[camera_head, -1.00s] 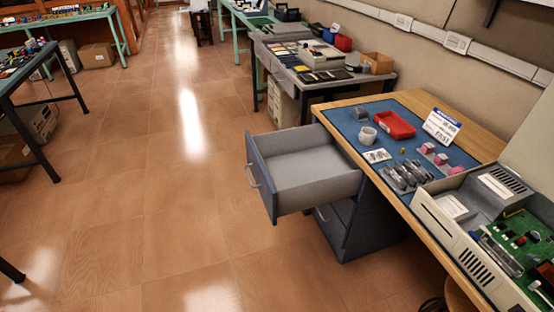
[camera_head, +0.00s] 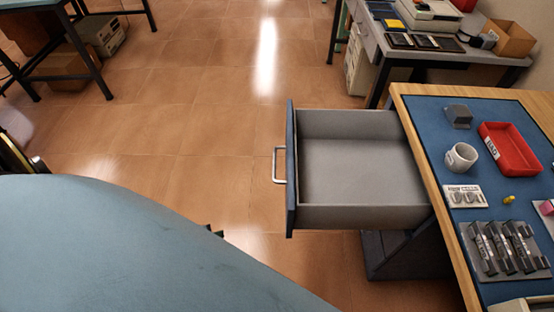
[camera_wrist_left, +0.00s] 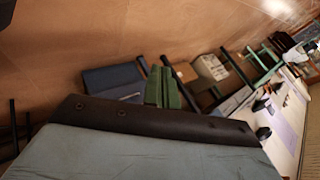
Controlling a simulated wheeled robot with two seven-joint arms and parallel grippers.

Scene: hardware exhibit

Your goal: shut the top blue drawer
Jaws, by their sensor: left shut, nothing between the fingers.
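The top blue drawer (camera_head: 350,170) is pulled far out from under the wooden table, in the middle of the head view. Its grey inside is empty, and its blue front with a silver handle (camera_head: 279,165) faces left. My left arm covers the lower left of the head view and hides most of my left gripper; a small dark bit of it (camera_head: 215,231) shows left of the drawer, apart from it. In the left wrist view, my left gripper (camera_wrist_left: 164,88) has its green fingers together with nothing between them. My right gripper is out of view.
The table's blue mat (camera_head: 440,115) holds a red tray (camera_head: 510,147), a white mug (camera_head: 461,157) and several grey metal parts. Another bench (camera_head: 440,60) stands behind. Floor left of the drawer is clear. A dark-legged table (camera_head: 80,45) stands far left.

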